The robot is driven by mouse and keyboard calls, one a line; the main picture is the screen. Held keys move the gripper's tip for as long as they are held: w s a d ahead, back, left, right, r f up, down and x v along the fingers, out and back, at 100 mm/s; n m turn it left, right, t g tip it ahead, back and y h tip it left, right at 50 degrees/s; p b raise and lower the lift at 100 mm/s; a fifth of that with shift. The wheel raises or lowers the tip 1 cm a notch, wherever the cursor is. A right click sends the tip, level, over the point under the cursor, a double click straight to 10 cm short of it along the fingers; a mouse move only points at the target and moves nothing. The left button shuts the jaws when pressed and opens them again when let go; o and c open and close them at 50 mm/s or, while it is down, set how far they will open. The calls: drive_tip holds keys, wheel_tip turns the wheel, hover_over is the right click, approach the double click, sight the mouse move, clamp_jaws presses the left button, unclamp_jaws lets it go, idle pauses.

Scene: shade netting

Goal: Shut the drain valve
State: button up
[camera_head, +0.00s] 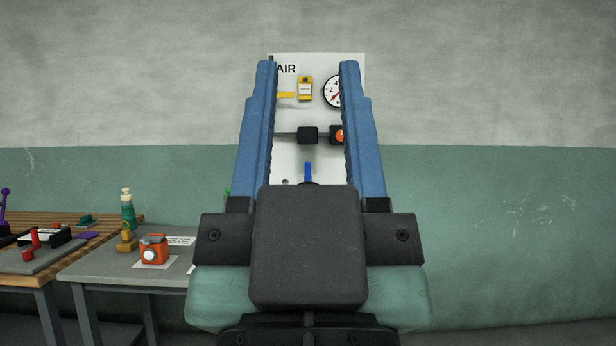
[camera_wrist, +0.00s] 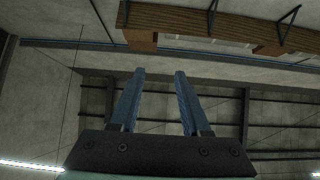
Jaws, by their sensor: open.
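A white wall panel marked "AIR" (camera_head: 318,62) hangs straight ahead in the head view. I cannot read which of these is the drain valve. My gripper (camera_head: 308,65) stands in front of the panel with its two blue fingers wide apart and nothing between them. The fingers and gripper body hide the panel's sides and lower part. The wrist view also shows the empty open gripper (camera_wrist: 160,71).
At lower left stand a wooden bench (camera_head: 62,222) and a grey table (camera_head: 95,268). The wall to the right is bare.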

drive_tip(key=shift+r+p, duration=0.5)
drive_tip(key=shift+p, duration=0.05)
drive_tip(key=c, duration=0.5)
wheel_tip(320, 180, up, 24)
drive_tip(key=p, duration=2.3)
drive_tip(key=shift+f+p, duration=0.15)
drive_tip(key=shift+p, duration=0.15)
clamp_jaws()
drive_tip(key=shift+f, duration=0.15)
